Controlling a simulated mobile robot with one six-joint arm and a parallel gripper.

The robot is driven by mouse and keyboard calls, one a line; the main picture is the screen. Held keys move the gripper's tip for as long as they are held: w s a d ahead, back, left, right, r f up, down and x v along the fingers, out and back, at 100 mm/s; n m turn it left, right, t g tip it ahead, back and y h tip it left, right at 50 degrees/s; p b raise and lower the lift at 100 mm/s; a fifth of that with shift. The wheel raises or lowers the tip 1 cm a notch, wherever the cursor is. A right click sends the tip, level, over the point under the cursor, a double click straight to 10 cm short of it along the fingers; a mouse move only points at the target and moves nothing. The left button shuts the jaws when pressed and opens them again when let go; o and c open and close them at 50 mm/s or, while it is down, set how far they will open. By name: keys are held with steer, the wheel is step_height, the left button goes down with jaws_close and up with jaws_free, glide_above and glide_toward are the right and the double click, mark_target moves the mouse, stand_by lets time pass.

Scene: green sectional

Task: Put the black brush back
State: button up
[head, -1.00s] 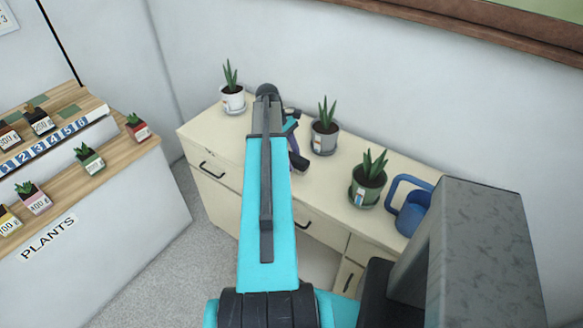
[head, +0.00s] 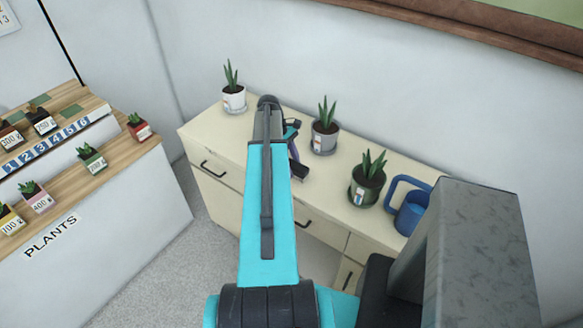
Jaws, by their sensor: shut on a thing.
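My gripper (head: 293,148) shows only in part beside the end of my arm, over the cream cabinet (head: 210,138). It is shut on a dark, narrow thing that looks like the black brush (head: 300,171). The brush sticks out at the lower right of my gripper, near the cabinet's front edge. My arm hides the rest of it and the fingertips. I cannot tell whether the brush touches the cabinet top.
On the cabinet stand a white-potted plant (head: 233,98), a grey-potted plant (head: 325,138), a green-potted plant (head: 366,189) and a blue watering can (head: 411,214). A plant display shelf (head: 120,165) stands at left. Some cabinet top between the white and grey pots is clear.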

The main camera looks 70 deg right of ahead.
steer(key=o, duration=1)
steer(key=shift+r, duration=0.2)
steer(key=shift+b+v, duration=1.8)
steer(key=shift+v, duration=4.15)
